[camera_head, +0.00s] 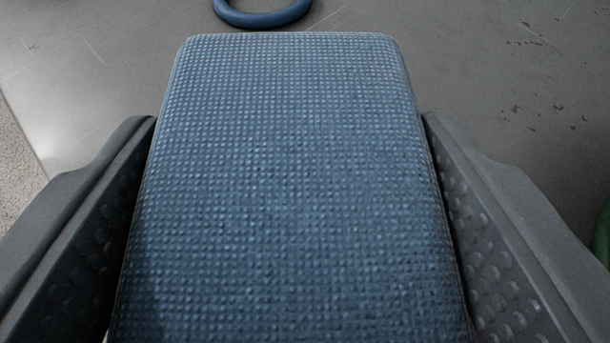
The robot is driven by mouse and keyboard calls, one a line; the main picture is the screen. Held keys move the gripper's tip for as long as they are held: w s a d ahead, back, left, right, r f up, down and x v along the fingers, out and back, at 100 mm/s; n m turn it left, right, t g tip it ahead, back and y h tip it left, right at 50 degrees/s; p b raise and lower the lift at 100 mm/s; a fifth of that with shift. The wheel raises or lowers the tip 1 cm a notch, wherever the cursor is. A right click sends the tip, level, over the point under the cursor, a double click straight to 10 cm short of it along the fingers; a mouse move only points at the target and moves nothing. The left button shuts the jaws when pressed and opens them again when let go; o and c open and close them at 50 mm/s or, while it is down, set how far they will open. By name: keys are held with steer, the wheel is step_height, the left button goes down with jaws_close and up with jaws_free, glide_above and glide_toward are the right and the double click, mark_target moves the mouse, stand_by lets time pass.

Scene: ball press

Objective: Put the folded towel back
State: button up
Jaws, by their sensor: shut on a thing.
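The folded towel (285,180) is a blue, dimpled block with rounded corners. It fills the middle of the view and runs out of the bottom edge. My gripper (288,125) is shut on it, with one dark grey, studded finger along its left side and the other along its right side. The towel hides much of what lies below it, and I cannot tell how high it is above the surface.
A blue ring (262,18) lies on the grey surface (500,70) beyond the towel, cut off by the top edge. A green thing (602,238) shows partly at the right edge. Speckled ground (14,160) lies past the surface's left edge. The upper right is clear.

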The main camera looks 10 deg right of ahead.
mark_target(297, 270)
step_height(297, 270, down, 4)
steer(key=shift+r+b, duration=0.2)
steer(key=shift+b, duration=0.7)
steer(key=shift+r, duration=0.15)
steer(key=o, duration=1)
steer(key=shift+s+r, duration=0.2)
steer(key=shift+s, duration=0.3)
steer(key=p+v, duration=0.2)
steer(key=v, duration=0.9)
